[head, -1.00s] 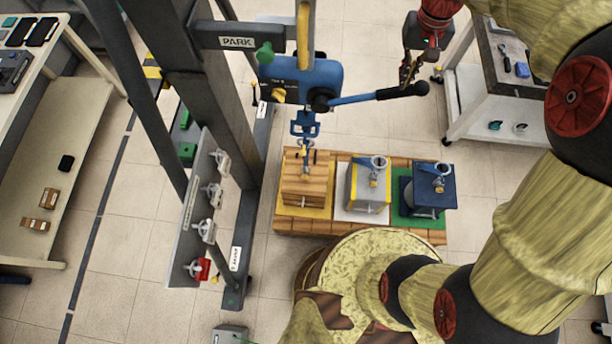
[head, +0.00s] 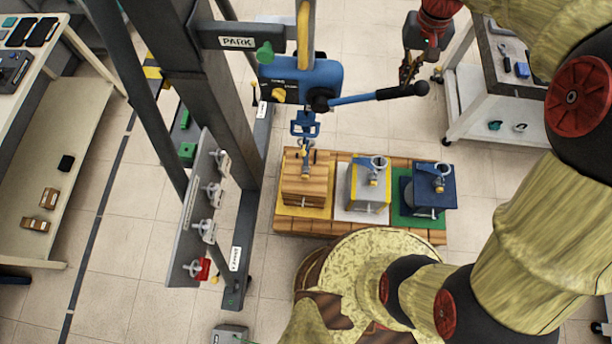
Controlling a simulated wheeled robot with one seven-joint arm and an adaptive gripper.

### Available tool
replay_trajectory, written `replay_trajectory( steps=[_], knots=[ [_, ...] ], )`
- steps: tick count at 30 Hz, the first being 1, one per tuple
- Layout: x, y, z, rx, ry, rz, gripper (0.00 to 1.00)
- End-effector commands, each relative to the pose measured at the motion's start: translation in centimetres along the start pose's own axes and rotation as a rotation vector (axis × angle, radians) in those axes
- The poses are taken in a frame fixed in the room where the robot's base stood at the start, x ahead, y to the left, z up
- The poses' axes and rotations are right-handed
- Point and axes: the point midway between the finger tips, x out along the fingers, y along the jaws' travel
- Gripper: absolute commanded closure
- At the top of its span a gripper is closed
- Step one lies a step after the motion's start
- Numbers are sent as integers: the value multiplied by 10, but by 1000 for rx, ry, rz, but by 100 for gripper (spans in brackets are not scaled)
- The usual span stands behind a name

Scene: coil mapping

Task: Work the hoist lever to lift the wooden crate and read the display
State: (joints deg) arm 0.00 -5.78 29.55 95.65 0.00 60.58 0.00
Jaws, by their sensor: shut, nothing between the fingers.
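The blue hoist (head: 308,78) hangs from the dark frame. Its lever (head: 375,96) sticks out to the right, slightly upward, and ends in a black knob. My gripper (head: 404,80) is shut, close to the lever's knob end; I cannot tell whether it touches it. The hoist's blue hook block (head: 305,124) hangs above the wooden crate (head: 304,184). The crate sits on the yellow square at the left of the wooden pallet; the hook seems to meet its top, but I cannot tell if it is latched. I cannot make out a display reading.
A grey box (head: 367,188) and a dark blue box (head: 428,190) stand on the pallet (head: 350,229) beside the crate. A grey panel with several clamps (head: 204,230) is at the left of the frame. A workbench (head: 500,95) stands at upper right, shelves (head: 60,170) at left.

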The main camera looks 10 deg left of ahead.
Motion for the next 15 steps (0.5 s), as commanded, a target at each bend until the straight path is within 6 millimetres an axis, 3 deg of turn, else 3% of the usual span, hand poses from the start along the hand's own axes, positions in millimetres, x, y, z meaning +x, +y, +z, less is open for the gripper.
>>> replay_trajectory(
  steps=[8,15],
  knots=[
    [6,1,0,0,-1,0,100],
    [36,5,0,0,-2,0,100]
  ],
)
